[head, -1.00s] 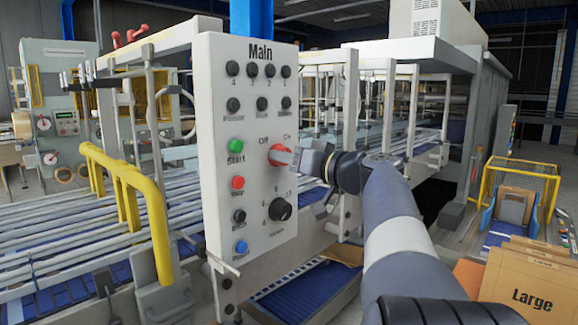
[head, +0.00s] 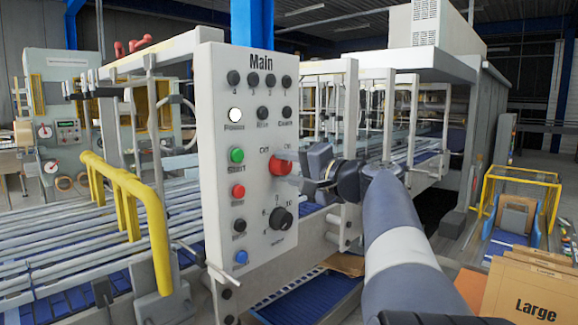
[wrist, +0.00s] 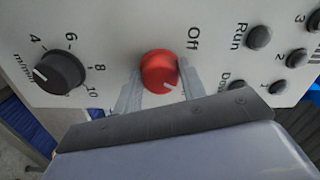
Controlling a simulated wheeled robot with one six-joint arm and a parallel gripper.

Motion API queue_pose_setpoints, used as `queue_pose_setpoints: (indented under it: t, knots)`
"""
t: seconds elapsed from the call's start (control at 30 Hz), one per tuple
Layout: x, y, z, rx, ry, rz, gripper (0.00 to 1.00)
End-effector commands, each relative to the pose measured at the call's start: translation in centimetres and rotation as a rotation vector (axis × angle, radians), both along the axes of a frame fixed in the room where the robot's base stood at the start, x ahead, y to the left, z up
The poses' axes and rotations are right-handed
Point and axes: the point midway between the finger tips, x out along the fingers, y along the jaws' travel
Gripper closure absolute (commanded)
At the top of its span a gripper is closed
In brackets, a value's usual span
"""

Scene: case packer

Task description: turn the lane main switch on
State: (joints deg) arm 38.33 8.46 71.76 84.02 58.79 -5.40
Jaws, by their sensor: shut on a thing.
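The lane main switch is a red round knob (head: 281,166) on the light-grey "Main" panel (head: 215,150), below the Off and On labels. In the wrist view the knob (wrist: 157,68) sits between the two fingers of my gripper (wrist: 160,82), which is shut on it. Its white pointer mark faces lower right in the wrist view, away from "Off"; the "On" label is hidden there. In the head view my gripper (head: 291,160) reaches the knob from the right. The power lamp (head: 235,114) on the panel glows white.
A green Start button (head: 237,155), red button (head: 238,191), blue button (head: 241,257) and black speed dial (head: 281,218) sit close to the switch. A yellow guard rail (head: 120,195) stands left of the panel. Cardboard "Large" sheets (head: 530,285) stand at right.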

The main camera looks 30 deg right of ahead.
Motion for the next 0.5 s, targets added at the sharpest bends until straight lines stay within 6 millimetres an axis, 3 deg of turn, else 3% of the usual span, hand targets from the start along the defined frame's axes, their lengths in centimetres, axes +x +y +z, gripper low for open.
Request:
queue_pose_setpoints:
  t: [0.5]
  knots:
    - [0.00, 0.00, 0.05, 0.262, 0.096, 0.000, 0.84]
